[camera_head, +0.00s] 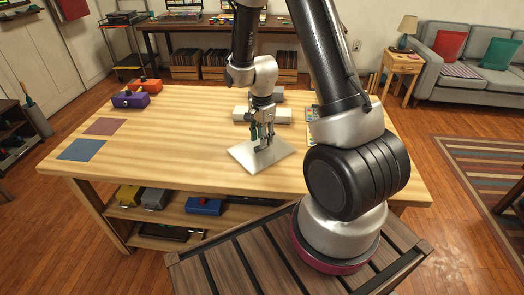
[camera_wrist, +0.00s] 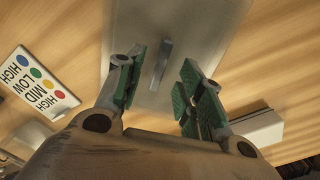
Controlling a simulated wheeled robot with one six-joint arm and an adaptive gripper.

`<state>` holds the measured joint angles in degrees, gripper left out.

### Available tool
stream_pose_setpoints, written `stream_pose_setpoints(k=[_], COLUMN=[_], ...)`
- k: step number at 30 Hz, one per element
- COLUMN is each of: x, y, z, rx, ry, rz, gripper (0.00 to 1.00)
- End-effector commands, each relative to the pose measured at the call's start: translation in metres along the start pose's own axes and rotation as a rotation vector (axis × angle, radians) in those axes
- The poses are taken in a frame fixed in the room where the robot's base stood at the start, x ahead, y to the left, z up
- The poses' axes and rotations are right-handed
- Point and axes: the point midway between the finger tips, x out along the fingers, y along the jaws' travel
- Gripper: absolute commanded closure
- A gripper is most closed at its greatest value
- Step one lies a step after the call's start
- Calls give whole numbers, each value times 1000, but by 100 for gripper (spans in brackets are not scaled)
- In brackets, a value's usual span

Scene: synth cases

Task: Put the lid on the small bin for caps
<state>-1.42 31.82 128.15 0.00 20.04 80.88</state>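A pale grey square plate with an upright bar handle, which looks like the lid (camera_head: 246,157), is on the wooden table in front of my gripper's column. In the wrist view the lid (camera_wrist: 202,35) spreads beneath my gripper, with its handle (camera_wrist: 161,66) between the fingers. My gripper (camera_head: 262,139) points down over the lid. In the wrist view my gripper (camera_wrist: 158,88) is open, with a gap on each side of the handle. I cannot make out which thing is the small bin for caps.
A whitish block (camera_head: 243,114) lies behind the lid. A card with coloured dots (camera_wrist: 40,85) lies beside it. Purple (camera_head: 130,99) and orange (camera_head: 150,85) cases stand at the left, near red (camera_head: 105,126) and blue (camera_head: 81,150) mats. The table's left middle is clear.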

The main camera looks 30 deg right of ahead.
Motion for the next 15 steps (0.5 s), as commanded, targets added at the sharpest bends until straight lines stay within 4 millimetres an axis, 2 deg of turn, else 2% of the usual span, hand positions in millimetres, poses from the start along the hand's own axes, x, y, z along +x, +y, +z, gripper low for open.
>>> stream_pose_setpoints(k=[4, 13, 15], x=[21, 26, 26], y=[0, 0, 0], z=[-1, -1, -1], rx=[-1, -1, -1], ry=[0, 0, 0], rz=[2, 0, 0], gripper=[62, 62, 75])
